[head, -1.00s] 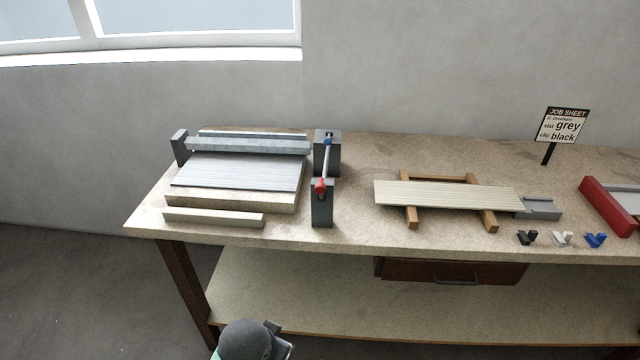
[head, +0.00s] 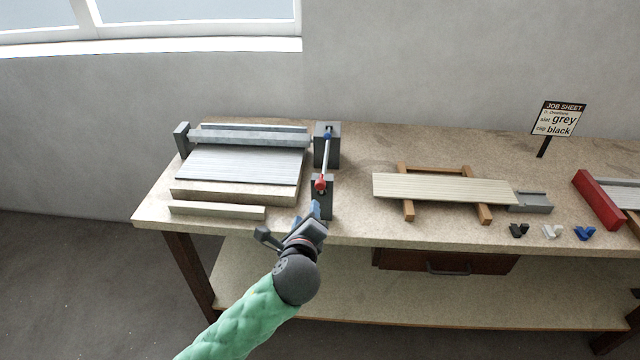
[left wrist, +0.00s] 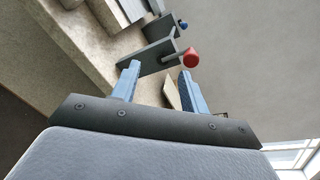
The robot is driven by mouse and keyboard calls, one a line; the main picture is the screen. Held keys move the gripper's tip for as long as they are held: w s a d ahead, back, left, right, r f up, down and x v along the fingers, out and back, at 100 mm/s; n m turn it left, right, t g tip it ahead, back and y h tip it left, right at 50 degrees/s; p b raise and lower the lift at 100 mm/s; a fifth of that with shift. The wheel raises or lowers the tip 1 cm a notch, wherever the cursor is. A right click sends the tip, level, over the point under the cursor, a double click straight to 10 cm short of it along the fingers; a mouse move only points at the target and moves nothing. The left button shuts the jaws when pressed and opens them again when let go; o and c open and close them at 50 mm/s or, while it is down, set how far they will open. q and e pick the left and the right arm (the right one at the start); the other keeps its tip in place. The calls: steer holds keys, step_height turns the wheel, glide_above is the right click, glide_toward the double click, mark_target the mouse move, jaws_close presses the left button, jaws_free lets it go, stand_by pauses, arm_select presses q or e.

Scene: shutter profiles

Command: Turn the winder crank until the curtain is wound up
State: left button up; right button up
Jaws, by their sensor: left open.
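The winder (head: 250,134) has a grey roller between end supports at the left of the bench. The grey slatted curtain (head: 242,165) lies flat on a raised block in front of the roller. The crank is a pale rod (head: 325,158) with a red knob (head: 320,183) at its near end and a blue part at its far end, between two dark grey posts. My left gripper (head: 309,213) is open and empty, just in front of the near post. In the left wrist view the red knob (left wrist: 191,58) shows beyond the blue fingers, near the right one. My right gripper is not visible.
A pale slat (head: 440,188) lies across a wooden rack mid-bench. Black, white and blue clips (head: 584,233) lie near the front edge. A job sheet sign (head: 558,118) stands at the back right, and a red-ended piece (head: 597,199) lies at the right. A pale bar (head: 217,210) lies before the curtain block.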

mark_target(320, 187)
arm_select(q)
steer(key=shift+w+d+r+m+t+h+p, duration=0.25)
steer(key=shift+w+d+r+m+t+p, duration=0.15)
steer(key=shift+w+m, duration=1.35)
steer(key=shift+w+d+r+m+t+h+p, duration=0.45)
steer(key=shift+w+m, duration=0.5)
steer(key=shift+m, duration=1.5)
steer(key=shift+w+d+r+m+t+h+p, duration=0.1)
steer(key=shift+w+d+r+m+t+p, duration=0.3)
steer(key=shift+w+m, duration=1.35)
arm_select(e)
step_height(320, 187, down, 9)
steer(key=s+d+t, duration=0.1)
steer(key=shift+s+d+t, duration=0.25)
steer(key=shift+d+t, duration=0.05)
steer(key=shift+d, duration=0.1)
arm_select(q)
steer(key=shift+s+r+m, duration=0.15)
steer(key=shift+s+m, duration=0.2)
steer(key=shift+s, duration=0.05)
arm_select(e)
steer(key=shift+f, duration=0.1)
arm_select(q)
jaws_close()
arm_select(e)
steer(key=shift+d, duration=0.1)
